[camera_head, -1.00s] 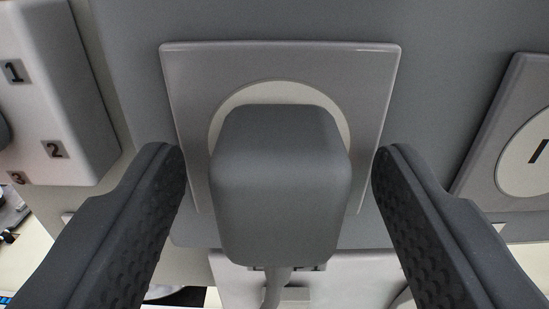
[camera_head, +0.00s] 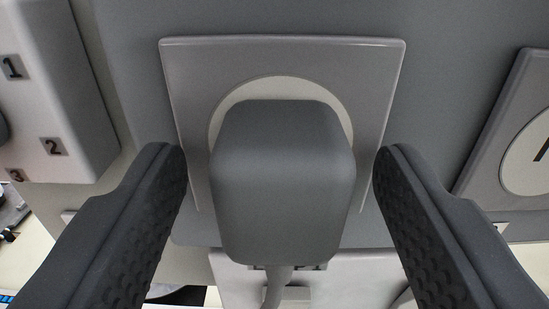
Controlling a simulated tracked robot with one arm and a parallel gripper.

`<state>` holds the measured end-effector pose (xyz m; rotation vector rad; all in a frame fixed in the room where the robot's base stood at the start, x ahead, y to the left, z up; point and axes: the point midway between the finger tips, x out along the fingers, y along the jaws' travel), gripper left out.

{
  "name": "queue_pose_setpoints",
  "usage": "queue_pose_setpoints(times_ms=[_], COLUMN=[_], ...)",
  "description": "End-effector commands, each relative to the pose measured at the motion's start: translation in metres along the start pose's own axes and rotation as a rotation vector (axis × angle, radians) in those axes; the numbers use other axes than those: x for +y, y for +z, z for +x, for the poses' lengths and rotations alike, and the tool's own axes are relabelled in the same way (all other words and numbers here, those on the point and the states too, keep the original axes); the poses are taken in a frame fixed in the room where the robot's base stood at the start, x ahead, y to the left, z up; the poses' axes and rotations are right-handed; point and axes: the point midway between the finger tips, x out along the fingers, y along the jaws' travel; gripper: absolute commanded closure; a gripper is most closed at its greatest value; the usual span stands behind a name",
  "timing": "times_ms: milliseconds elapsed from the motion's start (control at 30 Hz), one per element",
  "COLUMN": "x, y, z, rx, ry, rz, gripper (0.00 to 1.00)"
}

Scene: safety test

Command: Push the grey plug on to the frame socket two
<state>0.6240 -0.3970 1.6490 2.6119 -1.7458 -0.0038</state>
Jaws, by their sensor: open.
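The grey plug (camera_head: 282,185) is a rounded block in the middle of the view, with a grey cord (camera_head: 276,288) hanging from its lower end. It sits in front of a square grey frame socket (camera_head: 190,75) with a pale round face (camera_head: 238,103), most of which the plug hides. I cannot tell how far the plug is seated. No number shows on this socket. My gripper (camera_head: 281,160) is open, with one dark finger on each side of the plug and a gap between each finger and the plug.
A white box (camera_head: 75,100) marked 1, 2 and 3 stands at the left. Another framed round face (camera_head: 530,160) with a dark mark is at the right edge. Both are mounted near the grey panel (camera_head: 450,60). White parts lie below the plug.

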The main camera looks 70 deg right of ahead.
Motion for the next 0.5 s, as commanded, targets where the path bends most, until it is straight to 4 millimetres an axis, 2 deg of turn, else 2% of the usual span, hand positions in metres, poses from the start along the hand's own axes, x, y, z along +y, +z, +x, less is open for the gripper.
queue_pose_setpoints(times_ms=[233,433,500], x=[0.0001,0.0003,0.0004], y=[-0.0008,-0.0010,-0.0012], z=[-0.0003,-0.0003,-0.0004], rx=[0.001,0.001,0.001], ry=[0.000,0.000,0.000], rz=[0.000,0.000,0.001], gripper=[0.42,0.97,1.00])
